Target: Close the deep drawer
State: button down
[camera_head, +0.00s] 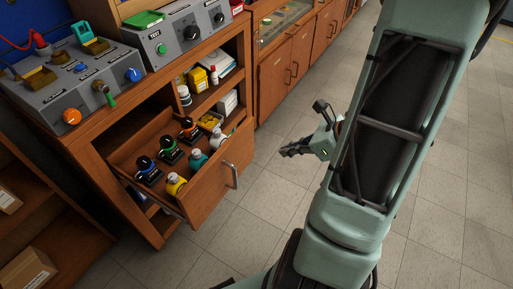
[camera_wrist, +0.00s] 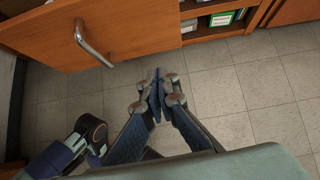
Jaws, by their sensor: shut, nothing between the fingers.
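The deep drawer (camera_head: 205,193) is pulled out of the wooden bench in the head view. It holds several small bottles and regulators with black, blue, green, orange and yellow parts. Its metal handle (camera_head: 232,175) is on the front panel. In the wrist view the drawer front (camera_wrist: 130,38) fills the upper left, with the handle (camera_wrist: 93,45) on it. My gripper (camera_head: 287,151) is to the right of the drawer in the head view, apart from it. In the wrist view my gripper (camera_wrist: 157,78) is shut and empty above the floor, right of and below the handle.
Open shelves (camera_head: 215,95) with boxes and bottles are beside the drawer. A grey control panel (camera_head: 80,85) and a second unit (camera_head: 185,38) sit on the bench. More wooden cabinets (camera_head: 283,70) run along the back. The tiled floor (camera_head: 260,210) before the drawer is clear.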

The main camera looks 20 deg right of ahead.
jog(key=b, duration=0.3)
send_near(248, 151)
jog(key=s+f+x, duration=0.1)
jog(key=x, duration=0.4)
jog(key=shift+w+a+r+m, duration=0.25)
jog(key=shift+w+r+m, duration=0.05)
jog(key=shift+w, duration=0.4)
